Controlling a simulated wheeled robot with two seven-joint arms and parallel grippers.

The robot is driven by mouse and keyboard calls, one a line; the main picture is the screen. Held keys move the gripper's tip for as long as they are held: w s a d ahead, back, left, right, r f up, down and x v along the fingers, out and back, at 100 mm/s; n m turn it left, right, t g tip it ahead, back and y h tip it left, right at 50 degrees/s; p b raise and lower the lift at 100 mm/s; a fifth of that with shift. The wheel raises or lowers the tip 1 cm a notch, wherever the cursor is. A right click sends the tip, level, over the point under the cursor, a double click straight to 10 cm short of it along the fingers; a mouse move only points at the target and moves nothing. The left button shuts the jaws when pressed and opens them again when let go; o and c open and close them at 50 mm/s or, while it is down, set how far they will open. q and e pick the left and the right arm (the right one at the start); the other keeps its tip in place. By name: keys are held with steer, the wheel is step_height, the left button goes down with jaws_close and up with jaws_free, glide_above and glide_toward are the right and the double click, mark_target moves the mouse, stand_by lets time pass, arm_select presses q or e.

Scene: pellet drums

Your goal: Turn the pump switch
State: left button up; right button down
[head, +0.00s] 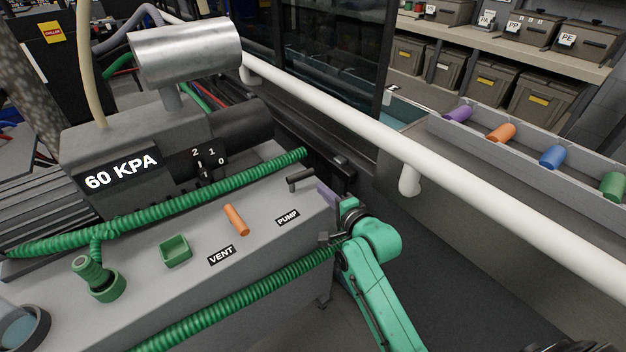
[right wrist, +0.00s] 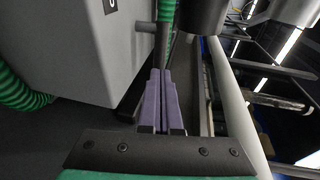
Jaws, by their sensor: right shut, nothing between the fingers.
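The pump switch (head: 300,179) is a dark lever on the grey console top (head: 265,200), beside the white-on-black PUMP label (head: 287,217). My right gripper (head: 325,194), with purple fingers on a green arm, is just right of the lever at the console's right end. Its fingers are shut together and hold nothing; they also show in the right wrist view (right wrist: 159,88). They look close to the lever, but I cannot tell whether they touch it. My left gripper is not in view.
An orange lever (head: 235,220) lies by the VENT label (head: 221,255). Green ribbed hoses (head: 190,198) run along the console. A white rail (head: 345,112) passes behind my right arm. A small green tray (head: 175,250) sits left. The gauge box reads 60 KPA (head: 121,173).

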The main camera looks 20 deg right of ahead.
mark_target(308, 172)
steer(key=x, duration=0.6)
steer(key=shift+w+f, duration=0.1)
steer(key=shift+w, duration=0.1)
steer(key=shift+w+r+p, duration=0.2)
steer(key=shift+w+p, duration=0.25)
steer(key=shift+w, duration=0.05)
steer(key=shift+r+p, duration=0.3)
steer(key=shift+p, duration=0.05)
steer(key=shift+d+f, duration=0.1)
steer(key=shift+f, duration=0.1)
steer(key=shift+r, duration=0.1)
